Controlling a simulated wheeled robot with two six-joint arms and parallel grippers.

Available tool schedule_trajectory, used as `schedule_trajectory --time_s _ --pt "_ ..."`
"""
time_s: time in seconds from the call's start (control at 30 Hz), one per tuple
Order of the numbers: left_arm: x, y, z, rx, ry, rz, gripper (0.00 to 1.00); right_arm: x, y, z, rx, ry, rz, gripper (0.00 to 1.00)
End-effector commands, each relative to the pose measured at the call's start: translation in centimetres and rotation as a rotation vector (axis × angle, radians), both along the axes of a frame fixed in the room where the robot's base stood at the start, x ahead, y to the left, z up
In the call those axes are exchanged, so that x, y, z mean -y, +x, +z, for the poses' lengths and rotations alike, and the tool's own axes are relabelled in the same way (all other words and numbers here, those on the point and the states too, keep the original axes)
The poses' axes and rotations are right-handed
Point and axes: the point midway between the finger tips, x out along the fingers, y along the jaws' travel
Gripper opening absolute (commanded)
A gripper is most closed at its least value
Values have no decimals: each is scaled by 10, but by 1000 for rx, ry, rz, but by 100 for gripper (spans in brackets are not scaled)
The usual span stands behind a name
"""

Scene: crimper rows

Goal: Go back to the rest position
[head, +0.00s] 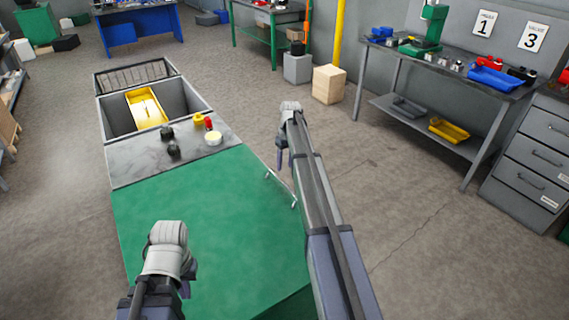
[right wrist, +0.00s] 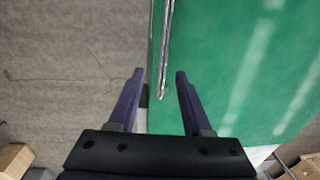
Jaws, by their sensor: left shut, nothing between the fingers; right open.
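My left gripper (head: 188,280) points down over the near part of the green top, at the bottom of the head view; it is shut and empty. My right gripper (head: 281,160) is farther forward, at the right edge of the green top, at the end of a long outstretched arm. In the right wrist view its two purple fingers (right wrist: 159,85) stand apart with nothing gripped. A thin metal rail (right wrist: 163,50) along the edge of the green top shows beyond and between the fingertips; I cannot tell its distance from them.
The green top (head: 180,215) lies below both grippers. Beyond it are a grey panel with black, red and yellow knobs (head: 213,138) and a bin holding a yellow tray (head: 146,108). A workbench (head: 455,72) and drawers (head: 530,150) stand right. Floor between is clear.

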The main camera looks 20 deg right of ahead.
Motion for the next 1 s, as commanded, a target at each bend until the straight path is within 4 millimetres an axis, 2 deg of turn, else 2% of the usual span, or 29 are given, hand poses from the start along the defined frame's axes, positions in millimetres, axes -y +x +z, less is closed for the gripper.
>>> schedule_trajectory --time_s 0.4,0.47,0.53,0.57,0.67,0.7,0.77,0.8,0.87,0.9,1.0 --pt "0 0 -1 0 0 0 0 0 0 -1 0 0 0 50" --pt "0 0 -1 0 0 0 0 -5 -2 -1 -1 -1 2 50" --pt "0 0 -1 0 0 0 0 -20 -11 -1 -4 -5 9 50" --pt "0 0 -1 0 0 0 0 -31 -17 -1 -5 -8 14 50" --pt "0 0 -1 0 0 0 0 -82 -47 -1 -14 -25 38 50" --pt "0 0 -1 0 0 0 0 -107 -63 -1 -18 -34 48 50" --pt "0 0 -1 0 0 0 0 -143 -90 -1 -24 -50 65 50" --pt "0 0 -1 0 0 0 0 -166 -109 -1 -26 -61 76 50" --pt "0 0 -1 0 0 0 0 -198 -139 -1 -29 -77 92 50" --pt "0 0 -1 0 0 0 0 -218 -161 -1 -31 -89 104 50" --pt "0 0 -1 0 0 0 0 -261 -216 -1 -32 -119 132 50"
